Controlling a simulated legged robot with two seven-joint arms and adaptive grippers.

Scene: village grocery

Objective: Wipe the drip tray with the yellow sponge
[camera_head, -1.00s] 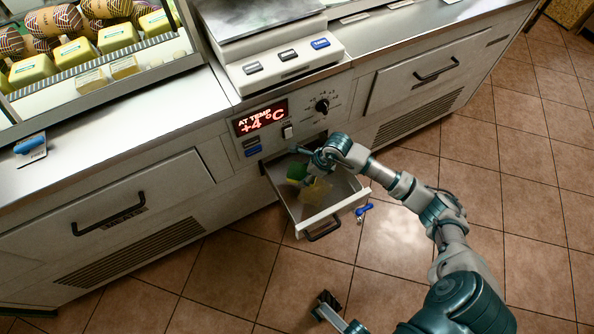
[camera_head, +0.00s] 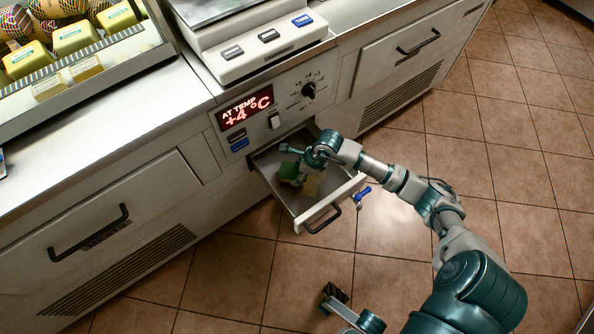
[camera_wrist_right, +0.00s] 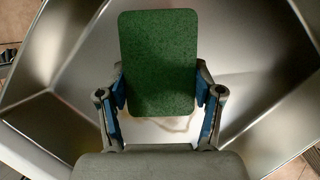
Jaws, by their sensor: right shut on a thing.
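The drip tray (camera_head: 279,193) is a metal drawer pulled out of the counter front. My right gripper (camera_head: 291,161) reaches down inside it. In the right wrist view, the gripper (camera_wrist_right: 160,100) is shut on the sponge (camera_wrist_right: 158,62), with one blue-padded finger on each side. The sponge's green face shows; its yellow side is hidden there. Sponge contact with the tray floor is hidden.
The tray has raised walls and a black front handle (camera_head: 322,220). A scale (camera_head: 260,45) stands on the counter above the +4 °C display (camera_head: 246,106). The tiled floor (camera_head: 480,180) to the right is clear.

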